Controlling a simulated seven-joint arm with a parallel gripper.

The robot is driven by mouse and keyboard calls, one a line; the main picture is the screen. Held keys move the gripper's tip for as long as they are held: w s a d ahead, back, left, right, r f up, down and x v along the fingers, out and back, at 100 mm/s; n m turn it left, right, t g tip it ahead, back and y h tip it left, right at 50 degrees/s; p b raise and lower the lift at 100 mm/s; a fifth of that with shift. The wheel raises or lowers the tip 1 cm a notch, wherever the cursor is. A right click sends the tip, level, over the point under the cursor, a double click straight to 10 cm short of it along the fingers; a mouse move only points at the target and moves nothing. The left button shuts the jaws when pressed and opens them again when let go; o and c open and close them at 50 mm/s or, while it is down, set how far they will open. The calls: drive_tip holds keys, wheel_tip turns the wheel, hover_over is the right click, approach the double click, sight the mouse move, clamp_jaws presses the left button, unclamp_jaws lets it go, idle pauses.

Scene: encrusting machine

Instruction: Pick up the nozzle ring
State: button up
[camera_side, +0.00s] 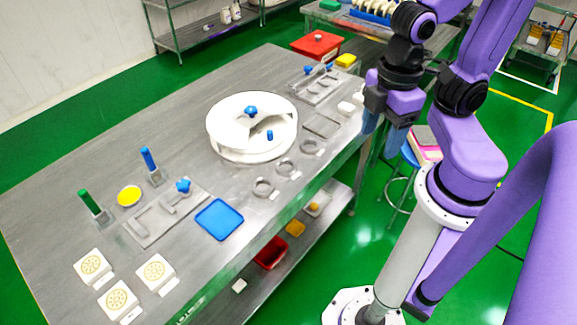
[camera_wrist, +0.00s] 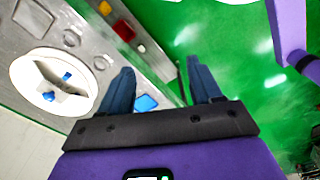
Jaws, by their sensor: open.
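Three grey rings lie flat in a row on the steel table, along its front edge: a near ring (camera_side: 263,187), a middle ring (camera_side: 285,167) and a far ring (camera_side: 308,146). I cannot tell which of them is the nozzle ring. Two rings also show in the wrist view, one near the white drum (camera_wrist: 71,38) and one closer to the table edge (camera_wrist: 102,62). My gripper (camera_side: 384,130) is open and empty, off the table's right front edge and apart from the rings.
The round white drum with blue knobs (camera_side: 225,146) stands behind the rings. A blue tray (camera_side: 219,219) lies left of them, and a flat grey plate (camera_side: 322,125) lies right. White mould blocks (camera_side: 157,273) sit at the near left. A lower shelf holds a red bin (camera_side: 271,252).

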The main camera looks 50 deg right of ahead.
drive_tip(key=shift+c, duration=0.3)
drive_tip(key=c, duration=0.3)
